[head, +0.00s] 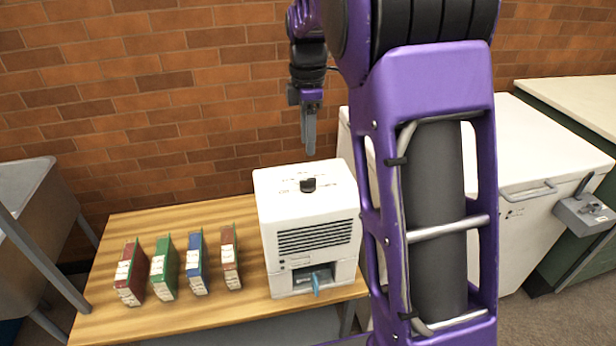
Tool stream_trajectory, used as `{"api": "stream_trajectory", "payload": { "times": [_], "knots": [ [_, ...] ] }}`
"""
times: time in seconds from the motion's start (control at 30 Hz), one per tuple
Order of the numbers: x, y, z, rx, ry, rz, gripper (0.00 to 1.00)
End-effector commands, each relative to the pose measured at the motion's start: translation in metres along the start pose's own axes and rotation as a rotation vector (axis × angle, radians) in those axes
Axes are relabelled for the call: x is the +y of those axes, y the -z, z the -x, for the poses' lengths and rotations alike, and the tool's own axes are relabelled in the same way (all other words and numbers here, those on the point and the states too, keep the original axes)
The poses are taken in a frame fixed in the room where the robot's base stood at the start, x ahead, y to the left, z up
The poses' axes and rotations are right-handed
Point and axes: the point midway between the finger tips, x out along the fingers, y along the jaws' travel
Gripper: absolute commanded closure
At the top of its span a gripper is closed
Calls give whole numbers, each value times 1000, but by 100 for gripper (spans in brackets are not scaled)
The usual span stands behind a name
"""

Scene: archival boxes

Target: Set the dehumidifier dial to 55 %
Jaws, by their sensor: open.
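The dehumidifier (318,215) is a white box with a dark front grille, standing at the right end of a wooden table. Its dial (308,185) is a small black knob on the top face, with markings around it too small to read. A blue-grey piece (315,281) sticks out of the opening low on its front. My gripper (310,150) points down, above and behind the dial in the picture, apart from it. It holds nothing that I can see.
Several archival boxes, including a red one (131,273) and a blue one (196,262), stand on the wooden table (115,235) left of the dehumidifier. A brick wall (150,90) rises behind. A white chest (530,165) stands right, a grey sink-like basin (25,205) left.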

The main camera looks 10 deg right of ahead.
Motion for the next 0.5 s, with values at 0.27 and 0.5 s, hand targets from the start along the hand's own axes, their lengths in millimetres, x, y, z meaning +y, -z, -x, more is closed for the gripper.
{"api": "stream_trajectory", "payload": {
  "times": [0.27,0.5],
  "knots": [
    [0,0,-63,-1,3,1,55],
    [0,0,-95,0,0,1,55]
  ]
}}
